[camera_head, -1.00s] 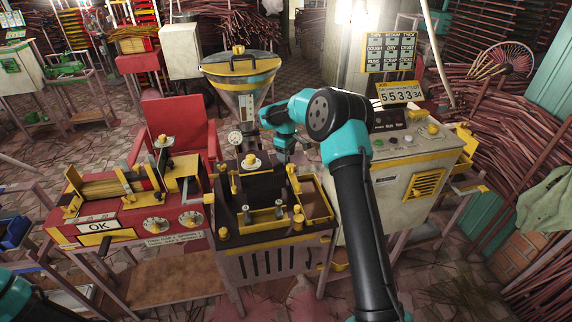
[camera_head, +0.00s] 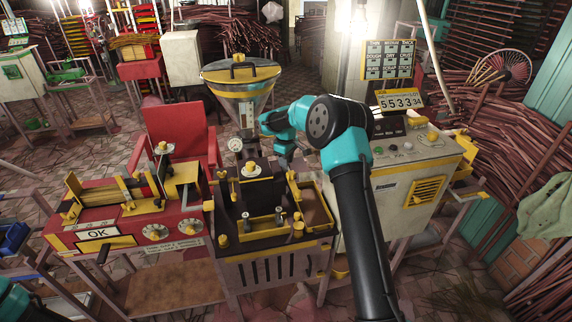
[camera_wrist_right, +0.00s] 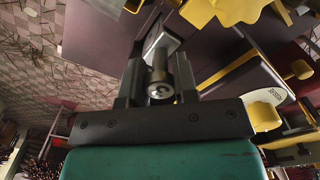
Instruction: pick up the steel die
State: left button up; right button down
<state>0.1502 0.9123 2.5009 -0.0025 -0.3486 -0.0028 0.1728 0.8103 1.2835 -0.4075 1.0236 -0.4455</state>
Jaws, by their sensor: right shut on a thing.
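The steel die (camera_wrist_right: 160,84) is a short grey metal cylinder with a marked round end, seen in the right wrist view. My right gripper (camera_wrist_right: 158,82) is shut on it, with one dark finger on each side.
A funnel-shaped hopper (camera_head: 240,90) with a yellow-rimmed lid stands just left of the right gripper. A grey control cabinet (camera_head: 415,185) stands to the right. Small metal pieces (camera_head: 279,217) stand on the bench.

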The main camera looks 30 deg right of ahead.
notch_tip(320, 180, up, 10)
jog(key=shift+f, duration=0.15)
dwell(0.6)
